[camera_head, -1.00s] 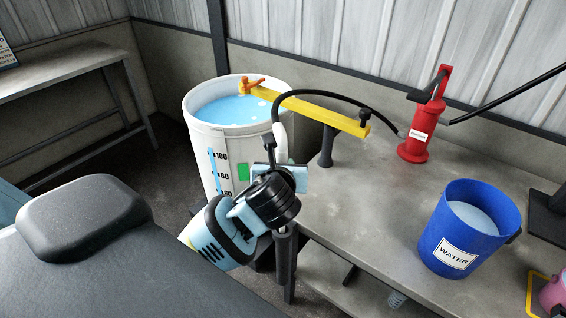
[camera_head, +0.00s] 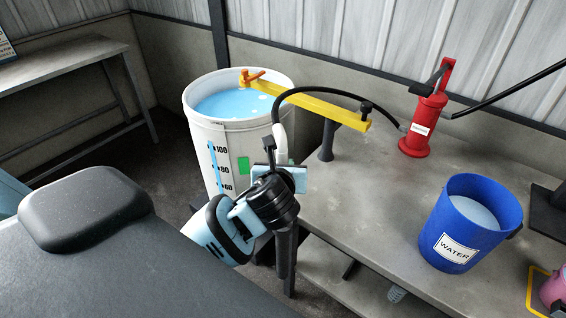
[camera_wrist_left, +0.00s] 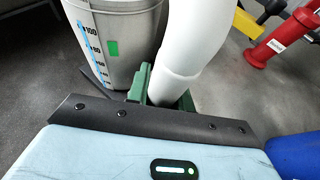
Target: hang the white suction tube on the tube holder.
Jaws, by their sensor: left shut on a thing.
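The white suction tube (camera_head: 281,144) hangs at the end of a black hose, in front of the white barrel's right side. It fills the top middle of the left wrist view (camera_wrist_left: 195,40). My left gripper (camera_head: 281,172) is shut on the tube; its green finger pads (camera_wrist_left: 150,88) show beside the tube in the wrist view. The tube is apart from that end. My right gripper is not in view.
The white barrel (camera_head: 205,135) holds blue liquid. The black hose (camera_head: 330,91) arches over the yellow bar to the red pump (camera_head: 417,130). A blue water bucket (camera_head: 450,240) stands on the grey table (camera_head: 350,210). A bench (camera_head: 55,65) stands at the left.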

